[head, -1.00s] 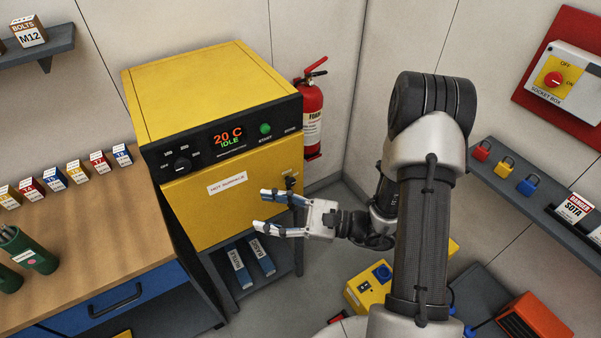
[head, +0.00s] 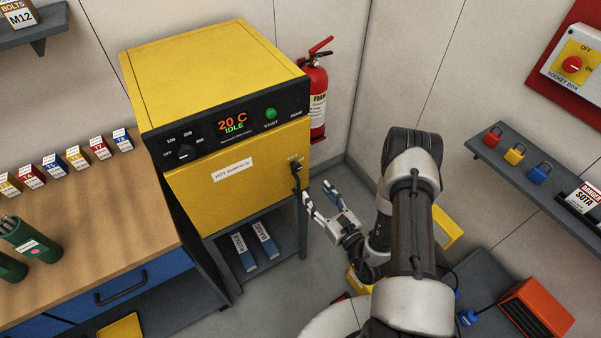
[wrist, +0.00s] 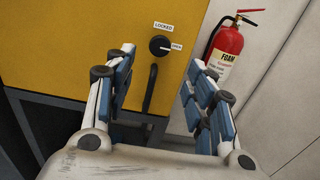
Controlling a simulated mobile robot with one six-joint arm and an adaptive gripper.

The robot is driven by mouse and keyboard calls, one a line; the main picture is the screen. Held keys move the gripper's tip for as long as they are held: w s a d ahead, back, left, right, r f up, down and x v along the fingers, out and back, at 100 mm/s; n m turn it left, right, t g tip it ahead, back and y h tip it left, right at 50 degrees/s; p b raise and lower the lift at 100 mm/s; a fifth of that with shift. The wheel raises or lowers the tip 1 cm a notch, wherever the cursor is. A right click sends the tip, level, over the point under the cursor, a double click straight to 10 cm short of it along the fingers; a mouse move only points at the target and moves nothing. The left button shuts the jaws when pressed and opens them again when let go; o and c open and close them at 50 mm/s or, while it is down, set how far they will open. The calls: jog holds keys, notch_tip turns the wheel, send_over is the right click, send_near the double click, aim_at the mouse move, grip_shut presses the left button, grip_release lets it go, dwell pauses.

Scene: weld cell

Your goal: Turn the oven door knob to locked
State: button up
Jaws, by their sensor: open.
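The oven (head: 220,90) is a yellow box with a black control panel, and its display reads 20 C IDLE. Its door knob (wrist: 159,46) is black and round on the yellow door, with a LOCKED label above it and a second label, seemingly OPEN, at its right. The knob's white pointer mark is turned right, toward that second label. A black door handle (wrist: 150,89) hangs below the knob. My gripper (head: 318,197) is open and empty, in front of the door's right edge and apart from it. In the wrist view the knob lies beyond and between the spread fingers (wrist: 161,66).
A red fire extinguisher (head: 317,92) stands against the wall just right of the oven. A wooden workbench (head: 95,215) adjoins on the left. A shelf with padlocks (head: 535,188) is at right.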

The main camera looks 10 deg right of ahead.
aim_at(297, 168)
jog(key=b+x, duration=0.1)
jog(key=x, duration=1)
jog(key=shift+c, duration=0.5)
jog(key=shift+s, duration=0.1)
jog(key=c, duration=0.9)
